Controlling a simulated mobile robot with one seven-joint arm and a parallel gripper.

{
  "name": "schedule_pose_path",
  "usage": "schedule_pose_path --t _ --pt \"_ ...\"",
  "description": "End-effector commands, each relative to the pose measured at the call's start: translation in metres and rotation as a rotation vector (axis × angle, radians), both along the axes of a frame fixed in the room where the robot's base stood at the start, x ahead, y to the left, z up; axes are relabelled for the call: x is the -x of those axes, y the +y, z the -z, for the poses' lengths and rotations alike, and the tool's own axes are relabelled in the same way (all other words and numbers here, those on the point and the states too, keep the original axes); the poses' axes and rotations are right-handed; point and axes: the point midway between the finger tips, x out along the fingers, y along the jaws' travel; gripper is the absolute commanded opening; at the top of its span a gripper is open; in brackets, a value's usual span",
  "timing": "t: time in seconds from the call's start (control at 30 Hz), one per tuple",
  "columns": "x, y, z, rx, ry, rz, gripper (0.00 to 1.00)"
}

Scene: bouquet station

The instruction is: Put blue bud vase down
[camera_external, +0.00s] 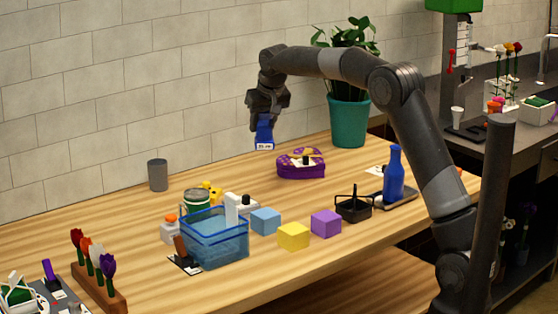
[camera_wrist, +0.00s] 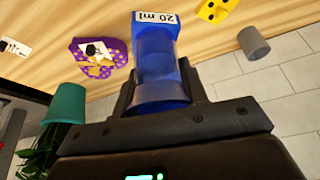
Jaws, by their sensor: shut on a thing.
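The blue bud vase (camera_external: 264,132) is in my gripper (camera_external: 264,116), held in the air well above the wooden table. In the wrist view the vase (camera_wrist: 156,55) is a see-through blue cylinder with a squarer blue end. That end carries a white label reading 20 ml and points away from my gripper (camera_wrist: 160,92). The dark fingers are shut on the vase, one on each side, and hide part of it. No surface touches its far end.
A purple patterned box (camera_external: 301,164) lies below and right of the vase. A grey cup (camera_external: 157,175) stands left, a teal plant pot (camera_external: 348,121) behind right. A blue basket (camera_external: 214,240), coloured blocks and a blue bottle (camera_external: 394,176) stand nearer. Bare table (camera_external: 222,171) shows between cup and box.

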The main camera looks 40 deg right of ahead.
Motion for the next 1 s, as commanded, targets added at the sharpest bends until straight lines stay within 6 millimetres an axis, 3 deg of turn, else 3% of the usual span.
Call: schedule_pose_path --t 0.03,0.1,0.23,0.43,0.8,1.0 --pt "-0.002 -0.026 0.000 0.001 -0.001 0.036 0.07" --pt "-0.003 -0.054 0.000 0.001 -0.001 0.075 0.07" --pt "-0.003 -0.091 0.000 0.000 -0.002 0.126 0.07" --pt "0.000 -0.129 0.000 0.000 -0.002 0.178 0.07" --pt "-0.002 -0.123 0.051 0.000 0.000 0.171 0.07" --pt "-0.020 -0.094 0.073 0.001 0.001 0.167 0.07"
